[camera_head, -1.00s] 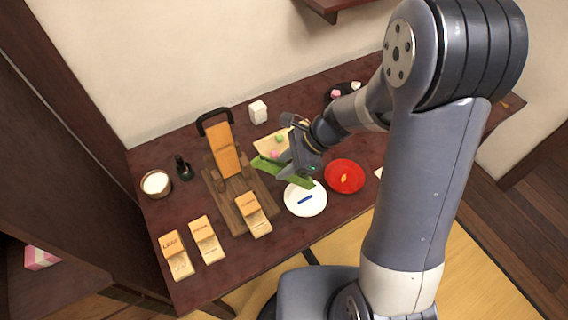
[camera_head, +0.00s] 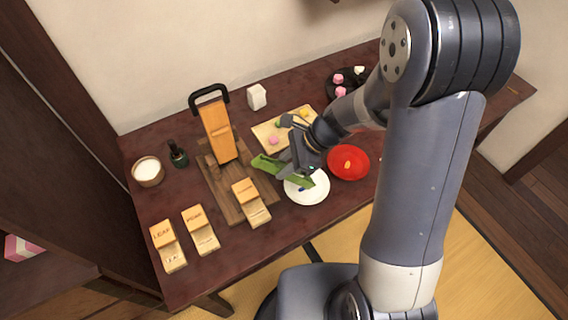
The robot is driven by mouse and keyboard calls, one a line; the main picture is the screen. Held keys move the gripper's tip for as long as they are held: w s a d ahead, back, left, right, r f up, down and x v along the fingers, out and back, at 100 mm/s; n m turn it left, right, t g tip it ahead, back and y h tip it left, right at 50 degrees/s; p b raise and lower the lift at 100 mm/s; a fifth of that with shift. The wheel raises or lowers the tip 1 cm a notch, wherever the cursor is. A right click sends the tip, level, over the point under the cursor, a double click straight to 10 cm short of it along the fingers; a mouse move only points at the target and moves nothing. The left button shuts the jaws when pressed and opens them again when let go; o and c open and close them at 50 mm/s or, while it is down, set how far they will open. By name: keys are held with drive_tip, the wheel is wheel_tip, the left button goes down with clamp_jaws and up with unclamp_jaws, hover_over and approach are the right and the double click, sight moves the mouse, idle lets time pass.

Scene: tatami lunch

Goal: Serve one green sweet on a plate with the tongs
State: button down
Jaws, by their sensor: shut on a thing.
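My gripper (camera_head: 303,160) is shut on the green tongs (camera_head: 268,164), whose two green arms show on either side of it. One arm reaches left over the wooden stand's edge, the other lies over the white plate (camera_head: 318,196). Whether the tongs touch the plate or hold anything I cannot tell. A small blue mark on the plate is partly covered by the tongs. A pale board (camera_head: 263,131) behind my gripper carries a pink sweet (camera_head: 273,140) and a small green sweet (camera_head: 279,123), partly hidden by my gripper.
A black plate (camera_head: 361,93) with pink and white sweets is behind. A wooden stand (camera_head: 232,203), card blocks (camera_head: 200,230), a bowl (camera_head: 148,172), a dark bottle (camera_head: 178,154) and a white block (camera_head: 257,97) are left.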

drive_tip(key=c, duration=1.5)
unclamp_jaws()
wheel_tip(320, 180, up, 10)
drive_tip(key=p, duration=0.9)
